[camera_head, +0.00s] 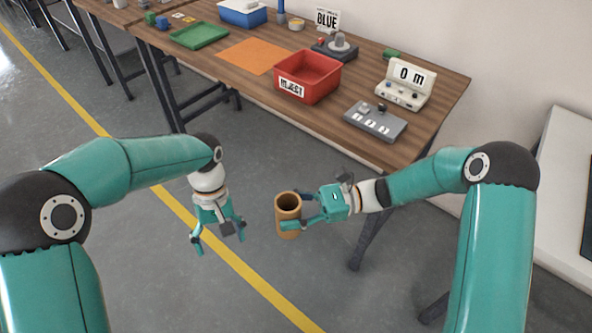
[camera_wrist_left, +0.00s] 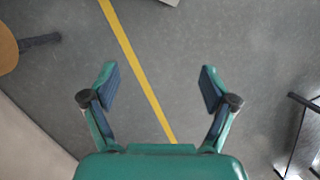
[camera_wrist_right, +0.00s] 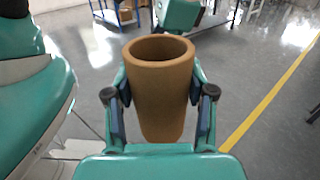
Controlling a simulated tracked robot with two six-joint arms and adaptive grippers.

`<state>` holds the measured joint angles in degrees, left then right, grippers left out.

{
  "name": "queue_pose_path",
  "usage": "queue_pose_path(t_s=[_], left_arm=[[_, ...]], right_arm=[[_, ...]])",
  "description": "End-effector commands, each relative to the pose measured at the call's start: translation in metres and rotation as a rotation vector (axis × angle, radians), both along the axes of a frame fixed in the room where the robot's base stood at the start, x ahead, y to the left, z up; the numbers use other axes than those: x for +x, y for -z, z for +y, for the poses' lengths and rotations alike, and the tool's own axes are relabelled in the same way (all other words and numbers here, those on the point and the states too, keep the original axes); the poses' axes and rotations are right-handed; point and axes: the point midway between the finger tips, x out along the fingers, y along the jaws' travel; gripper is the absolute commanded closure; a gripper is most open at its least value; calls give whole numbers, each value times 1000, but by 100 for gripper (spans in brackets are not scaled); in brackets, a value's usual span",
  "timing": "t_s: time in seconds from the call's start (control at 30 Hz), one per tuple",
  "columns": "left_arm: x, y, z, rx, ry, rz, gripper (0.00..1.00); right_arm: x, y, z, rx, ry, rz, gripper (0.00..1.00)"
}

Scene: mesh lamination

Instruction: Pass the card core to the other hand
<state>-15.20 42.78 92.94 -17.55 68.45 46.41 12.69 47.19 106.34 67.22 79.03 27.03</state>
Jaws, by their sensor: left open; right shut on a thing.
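The card core (camera_head: 288,207) is a brown, open-ended cardboard tube. My right gripper (camera_head: 297,216) is shut on it and holds it upright in the air, in front of the table. In the right wrist view the card core (camera_wrist_right: 160,90) stands between the two fingers, its hollow top end showing. My left gripper (camera_head: 219,243) is open and empty, to the left of the tube and apart from it, with its fingers pointing down. In the left wrist view only floor shows between its open fingers (camera_wrist_left: 159,88); part of the tube (camera_wrist_left: 7,48) shows at the left edge.
A wooden table (camera_head: 225,87) stands behind the grippers. On it are a red bin (camera_head: 308,78), a grey switch panel (camera_head: 375,121), a display reading "0 m" (camera_head: 405,84), an orange sheet (camera_head: 254,56) and a green tray (camera_head: 199,35). The space between the grippers is clear.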

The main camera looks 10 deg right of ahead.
Motion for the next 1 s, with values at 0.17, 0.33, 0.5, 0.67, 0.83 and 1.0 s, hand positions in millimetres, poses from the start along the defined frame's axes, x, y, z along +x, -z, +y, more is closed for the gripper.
queue_pose_path(t_s=[0.17, 0.33, 0.5, 0.67, 0.83, 1.0], left_arm=[[26, -95, -52, 30, 93, -174, 15], [28, -162, -108, -22, 192, -341, 15], [7, -196, -149, -60, 282, -416, 15], [-5, -203, -166, -70, 325, -435, 15], [-5, -191, -168, -68, 331, -435, 15], [-1, -165, -167, -69, 330, -432, 15]], right_arm=[[0, 0, 0, 0, 0, 0, 81], [0, 0, 0, 0, 0, 0, 81], [0, 0, 0, 0, 1, 0, 81], [0, 0, -1, 0, 1, 0, 81], [0, 0, -1, 0, 1, 0, 81], [0, 0, -1, 0, 2, 0, 81]])
